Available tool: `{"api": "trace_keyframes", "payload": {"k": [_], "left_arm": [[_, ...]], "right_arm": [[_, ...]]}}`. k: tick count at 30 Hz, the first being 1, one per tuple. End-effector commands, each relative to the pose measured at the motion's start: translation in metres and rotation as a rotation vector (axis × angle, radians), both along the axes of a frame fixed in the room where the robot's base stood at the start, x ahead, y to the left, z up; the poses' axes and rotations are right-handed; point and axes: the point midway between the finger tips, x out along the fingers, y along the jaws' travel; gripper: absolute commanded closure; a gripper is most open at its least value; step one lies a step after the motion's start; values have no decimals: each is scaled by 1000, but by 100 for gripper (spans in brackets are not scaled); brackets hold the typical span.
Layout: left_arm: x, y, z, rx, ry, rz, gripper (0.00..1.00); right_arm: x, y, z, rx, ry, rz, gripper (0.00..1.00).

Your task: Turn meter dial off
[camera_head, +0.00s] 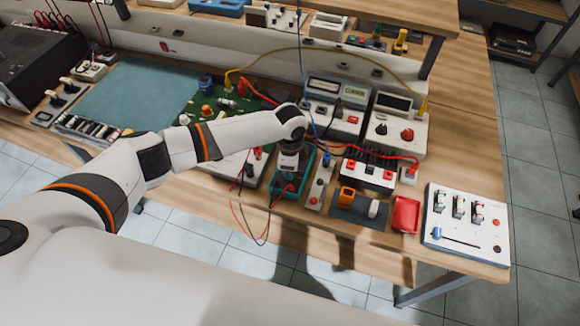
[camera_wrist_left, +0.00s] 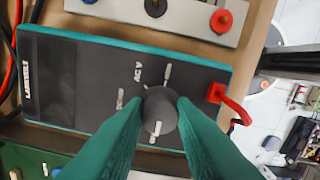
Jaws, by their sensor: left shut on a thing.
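The meter (camera_head: 281,193) is a teal-edged handheld unit with a dark face, lying on the wooden bench. In the left wrist view the meter (camera_wrist_left: 75,85) shows "AC V" lettering and other marks around its round grey dial (camera_wrist_left: 160,106). A white line on the dial points toward the bottom of that view. My left gripper (camera_head: 290,158) is over the meter, and its two green fingers (camera_wrist_left: 160,120) are shut on the dial from both sides. In the head view my wrist hides the dial. My right gripper is in neither view.
A red plug and lead (camera_wrist_left: 218,94) sit at the meter's right end in the wrist view. Wires cross near my gripper. A white switch panel (camera_head: 465,225) and red tray (camera_head: 405,214) are to the right; a green circuit board (camera_head: 225,108) is to the left.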

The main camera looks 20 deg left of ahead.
Motion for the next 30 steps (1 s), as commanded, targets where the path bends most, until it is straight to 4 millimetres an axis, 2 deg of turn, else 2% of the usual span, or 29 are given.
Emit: {"api": "trace_keyframes", "payload": {"k": [1, 4, 12, 16, 20, 30], "left_arm": [[1, 1, 1, 1, -3, 2, 71], [1, 1, 1, 0, -2, 1, 55], [0, 0, 1, 0, -1, 0, 54], [1, 0, 8, -1, -1, 0, 54], [1, 1, 28, -1, -4, 0, 54], [1, 0, 97, 0, -4, -1, 54]], "right_arm": [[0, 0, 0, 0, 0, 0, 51], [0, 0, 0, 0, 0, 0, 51], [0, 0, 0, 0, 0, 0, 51], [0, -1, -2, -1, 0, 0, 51], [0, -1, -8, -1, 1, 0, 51], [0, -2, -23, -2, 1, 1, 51]]}}
